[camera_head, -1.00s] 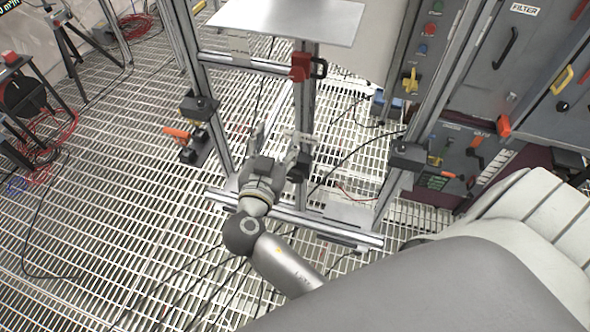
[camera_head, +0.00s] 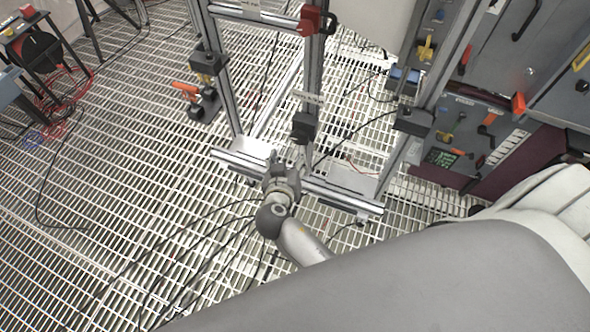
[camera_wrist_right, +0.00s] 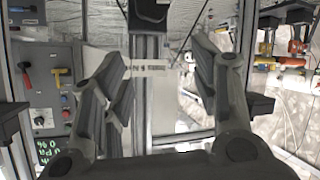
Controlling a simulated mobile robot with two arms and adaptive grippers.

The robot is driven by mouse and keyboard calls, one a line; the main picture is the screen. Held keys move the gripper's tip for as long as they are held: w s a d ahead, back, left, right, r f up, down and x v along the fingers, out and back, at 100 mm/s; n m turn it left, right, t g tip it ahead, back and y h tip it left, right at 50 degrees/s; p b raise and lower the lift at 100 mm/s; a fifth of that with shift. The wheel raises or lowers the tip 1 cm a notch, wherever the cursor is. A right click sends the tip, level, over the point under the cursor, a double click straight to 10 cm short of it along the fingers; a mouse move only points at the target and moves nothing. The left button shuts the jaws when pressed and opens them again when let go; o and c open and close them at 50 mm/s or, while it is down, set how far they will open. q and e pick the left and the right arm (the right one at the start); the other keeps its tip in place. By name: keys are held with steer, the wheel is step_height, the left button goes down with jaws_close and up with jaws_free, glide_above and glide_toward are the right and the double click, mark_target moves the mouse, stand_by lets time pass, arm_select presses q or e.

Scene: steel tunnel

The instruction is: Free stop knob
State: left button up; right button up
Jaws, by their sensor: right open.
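I cannot tell for sure which part is the stop knob. A red clamp-like part with a dark handle (camera_head: 313,18) sits high on the middle upright of the metal frame. A dark block (camera_head: 303,126) sits lower on that upright. A dark block also shows at the top of the wrist view (camera_wrist_right: 148,12), above a small white label (camera_wrist_right: 150,65). My right gripper (camera_wrist_right: 160,80) is open and empty, its fingers spread either side of the upright with the label. In the head view its wrist is at the frame's lower bar, the fingers hard to make out. My left gripper is out of view.
The metal frame's lower bar (camera_head: 335,193) crosses near my right wrist. A grey panel with coloured handles (camera_head: 470,132) stands at the right. Black cables (camera_head: 205,240) lie on the grated floor, which is open at left.

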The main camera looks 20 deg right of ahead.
steer(key=shift+s+f, duration=0.25)
steer(key=shift+f, duration=0.3)
steer(key=shift+s+f, duration=0.25)
steer(key=shift+f, duration=0.3)
steer(key=s+f+n+g+y, duration=0.25)
steer(key=s+f, duration=0.45)
steer(key=f, duration=0.5)
steer(key=s+f+n+g+y, duration=0.25)
steer(key=s+f, duration=0.35)
steer(key=f, duration=0.6)
steer(key=s+d+f+g, duration=0.1)
steer(key=s+f, duration=0.3)
steer(key=s, duration=0.4)
steer(key=s+d+f+g+y, duration=0.1)
steer(key=s+d+f+g, duration=0.1)
steer(key=s+f, duration=0.3)
steer(key=s+d+f+g, duration=0.2)
steer(key=s+f, duration=0.3)
steer(key=s, duration=0.8)
steer(key=shift+s+d+n+y, duration=0.15)
steer(key=shift+d+n+y, duration=0.2)
steer(key=shift+d, duration=0.25)
